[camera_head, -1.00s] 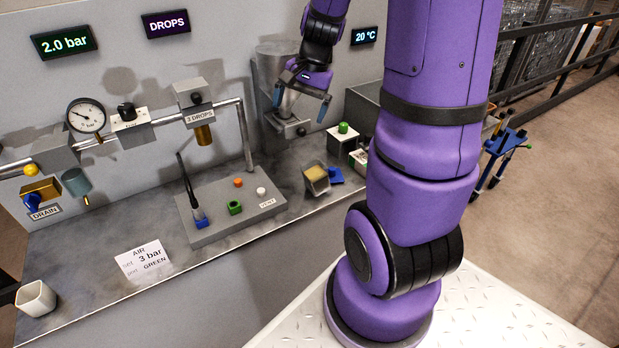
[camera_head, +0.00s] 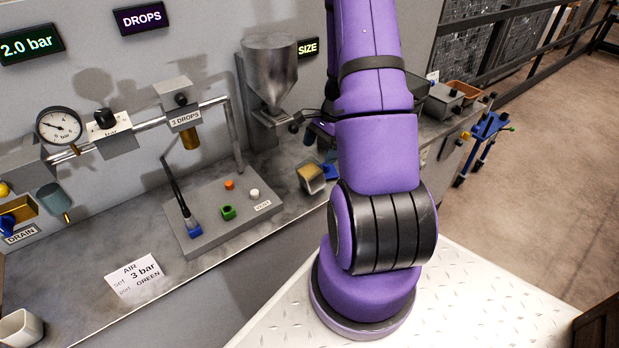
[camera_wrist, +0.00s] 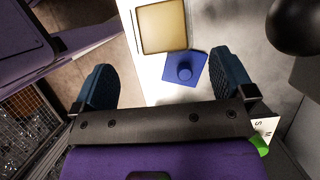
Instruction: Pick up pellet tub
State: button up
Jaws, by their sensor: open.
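The pellet tub (camera_head: 314,186) is a small square grey tub with tan contents, standing on the grey bench left of my arm in the head view. In the head view my arm mostly hides the gripper.
A metal hopper (camera_head: 270,75) stands behind the tub against the panel. A grey block (camera_head: 222,213) with coloured buttons and a dark lever sits to the left. A paper note (camera_head: 134,276) lies on the bench front. A dark rounded object (camera_wrist: 298,25) is near the right finger.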

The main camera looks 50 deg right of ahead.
aim_at(304, 186)
jog(key=shift+x, duration=4.25)
jog(key=shift+w+a+r, duration=0.1)
jog(key=shift+w, duration=0.05)
jog(key=c, duration=1)
jog(key=shift+r, duration=0.1)
